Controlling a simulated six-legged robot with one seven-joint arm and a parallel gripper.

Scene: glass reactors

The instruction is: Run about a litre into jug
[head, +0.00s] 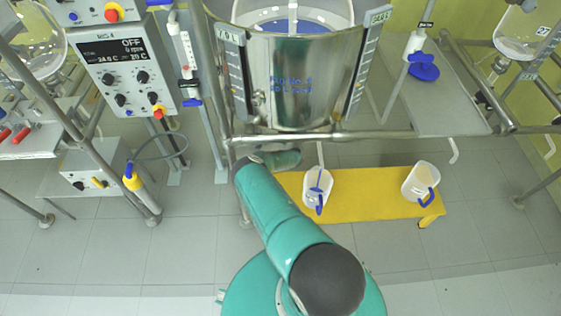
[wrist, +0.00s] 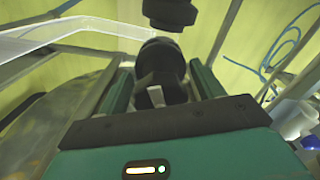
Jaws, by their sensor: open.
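A steel vessel (head: 300,85) with blue liquid (head: 300,24) visible inside stands at the top middle of the head view. A thin outlet pipe (head: 319,152) hangs below it. A translucent jug (head: 316,180) with a blue handle stands under the pipe on a yellow bench (head: 360,207). I cannot tell how much is in it. A second jug (head: 418,180) with a blue handle stands at the bench's right end. My gripper (wrist: 160,80) is open in the wrist view. A dark rounded part shows between its fingers; I cannot tell what it is. The head view does not show my fingers clearly.
A control box (head: 120,65) with a dark display and knobs stands at left. A horizontal steel rail (head: 400,134) runs below the vessel. A blue-handled valve (head: 423,70) hangs at right above a grey shelf (head: 440,108). The floor right of the bench is mostly clear.

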